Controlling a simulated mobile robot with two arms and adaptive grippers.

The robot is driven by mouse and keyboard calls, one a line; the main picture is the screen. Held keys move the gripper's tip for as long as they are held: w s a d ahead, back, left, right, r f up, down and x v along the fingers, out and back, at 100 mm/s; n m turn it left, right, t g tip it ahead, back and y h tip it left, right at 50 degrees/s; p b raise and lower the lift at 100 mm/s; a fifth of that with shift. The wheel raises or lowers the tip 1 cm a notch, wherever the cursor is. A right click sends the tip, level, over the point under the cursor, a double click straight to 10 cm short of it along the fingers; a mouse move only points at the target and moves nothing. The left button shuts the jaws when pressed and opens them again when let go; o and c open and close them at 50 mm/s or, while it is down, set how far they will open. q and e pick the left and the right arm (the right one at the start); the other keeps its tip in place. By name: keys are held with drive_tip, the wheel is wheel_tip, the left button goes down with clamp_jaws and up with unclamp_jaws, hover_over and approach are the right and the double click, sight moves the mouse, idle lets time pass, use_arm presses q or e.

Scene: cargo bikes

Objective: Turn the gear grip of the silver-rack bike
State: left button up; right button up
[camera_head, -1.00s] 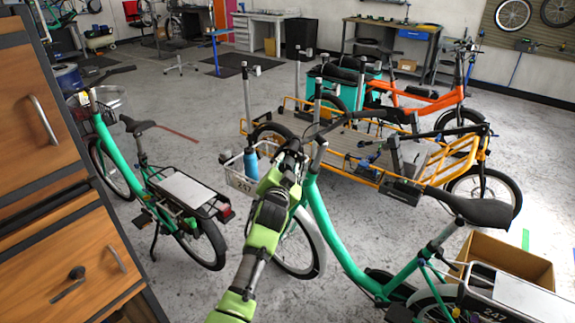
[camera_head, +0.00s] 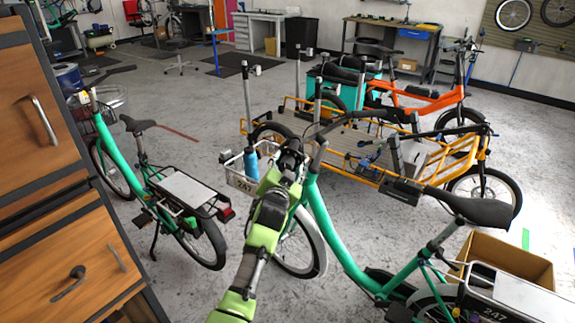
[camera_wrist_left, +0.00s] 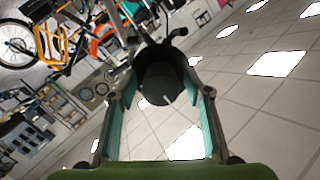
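The near green bike (camera_head: 325,215) stands at the centre right, with a silver-grey rear rack (camera_head: 525,293) marked 247. My left gripper (camera_head: 289,160) is at the left end of its handlebar. In the left wrist view, the dark round gear grip (camera_wrist_left: 165,82) points end-on at the camera, between the two teal-padded fingers of my left gripper (camera_wrist_left: 163,85). The fingers close in on both its sides near their tips. The exact contact is partly hidden by the grip. My right gripper is not in view.
A white front basket (camera_head: 240,180) with a blue bottle (camera_head: 251,163) is just left of my gripper. Another green bike (camera_head: 125,165) stands at the left. An orange-railed cargo bike (camera_head: 350,155) is behind the near bike. Wooden drawers (camera_head: 60,240) fill the left edge.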

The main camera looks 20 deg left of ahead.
use_arm(q)
drive_tip(key=s+d+r, duration=0.1)
drive_tip(key=s, duration=1)
drive_tip(key=shift+s+d+r, duration=0.25)
drive_tip(key=shift+s+d, duration=0.1)
drive_tip(key=shift+s, duration=0.05)
